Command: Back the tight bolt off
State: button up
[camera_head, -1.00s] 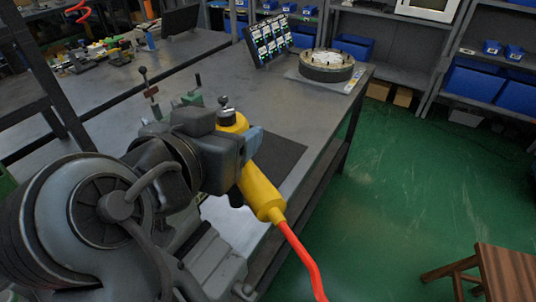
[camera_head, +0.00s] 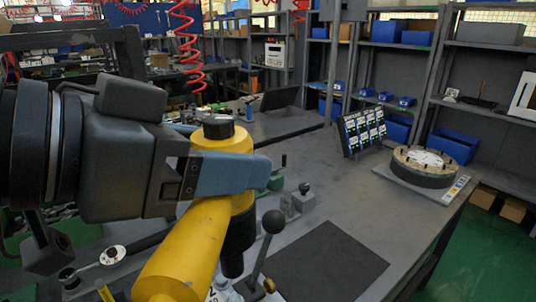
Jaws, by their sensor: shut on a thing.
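My gripper (camera_head: 232,172) is shut on a yellow power tool (camera_head: 185,250) with a black cap on top. One blue finger shows along the tool's near side. The tool's handle slants toward the lower left, and its dark nose (camera_head: 238,245) points down over the bench. A lever with a black ball knob (camera_head: 272,221) stands just right of the nose, near a pale fitting at the bottom edge. A green block (camera_head: 272,182) and a grey block with a knob (camera_head: 302,199) stand behind. I cannot make out the tight bolt or whether the nose touches anything.
A dark mat (camera_head: 325,268) lies bare on the bench to the right. A round bolted flange (camera_head: 424,167) and a tilted display panel (camera_head: 362,130) stand beyond it. A ratchet-like wrench (camera_head: 112,255) lies at the lower left. Shelves with blue bins line the back.

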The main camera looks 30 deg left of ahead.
jog(key=shift+r, duration=0.15)
jog(key=shift+s+f+b, duration=0.1)
jog(key=shift+f+b, duration=1.4)
jog(key=shift+f, duration=0.95)
jog(key=shift+f+b, duration=0.5)
jog(key=shift+f, duration=0.45)
jog(key=shift+r, duration=0.1)
dwell(0.5)
